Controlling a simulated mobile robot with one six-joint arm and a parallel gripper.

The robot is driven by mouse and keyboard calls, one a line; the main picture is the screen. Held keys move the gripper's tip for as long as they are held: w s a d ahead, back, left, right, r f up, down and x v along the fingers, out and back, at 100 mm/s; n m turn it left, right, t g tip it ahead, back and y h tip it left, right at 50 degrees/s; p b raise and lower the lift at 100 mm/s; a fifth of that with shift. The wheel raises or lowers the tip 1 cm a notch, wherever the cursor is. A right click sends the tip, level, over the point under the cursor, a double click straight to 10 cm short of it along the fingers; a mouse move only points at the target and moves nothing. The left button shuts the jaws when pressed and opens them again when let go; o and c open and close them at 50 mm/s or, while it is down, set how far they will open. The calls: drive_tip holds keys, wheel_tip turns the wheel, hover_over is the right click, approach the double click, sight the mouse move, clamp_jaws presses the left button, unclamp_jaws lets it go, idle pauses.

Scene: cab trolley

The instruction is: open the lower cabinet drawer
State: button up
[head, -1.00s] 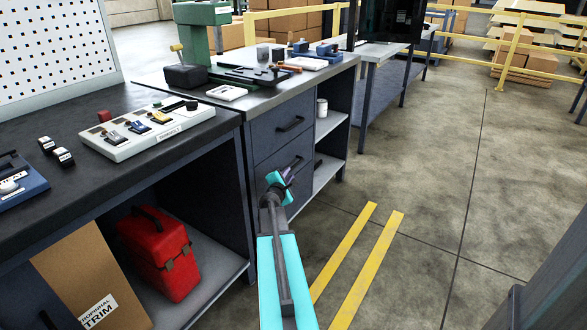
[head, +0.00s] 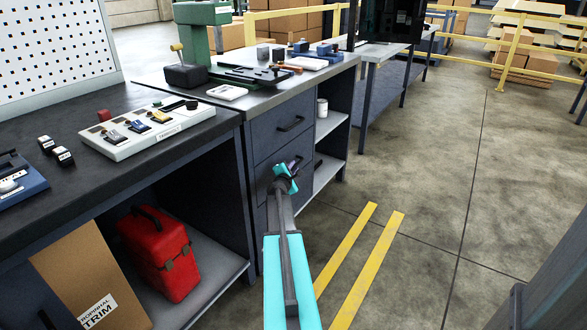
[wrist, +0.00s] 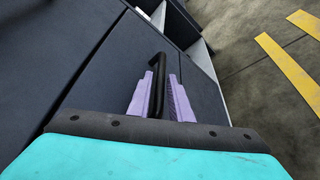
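The lower cabinet drawer (head: 264,180) is a dark blue-grey front below the upper drawer, and it looks shut. My gripper (head: 287,172) is in front of it and partly hides its black bar handle (head: 296,164). In the wrist view, the handle (wrist: 158,68) stands between the two purple fingers of my gripper (wrist: 159,92). The left finger is very close to the bar, and a narrow gap shows on the right. The fingers look open around the handle; contact is not clear.
The upper drawer (head: 281,134) is shut, with its own black handle. Open shelves (head: 331,124) lie right of the drawers. A red toolbox (head: 158,252) and a cardboard box (head: 80,270) sit under the bench to the left. The floor on the right is clear, with yellow stripes (head: 366,270).

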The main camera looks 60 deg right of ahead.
drive_tip(key=shift+x, duration=0.9)
drive_tip(key=shift+c, duration=0.5)
clamp_jaws()
drive_tip(key=shift+a, duration=0.2)
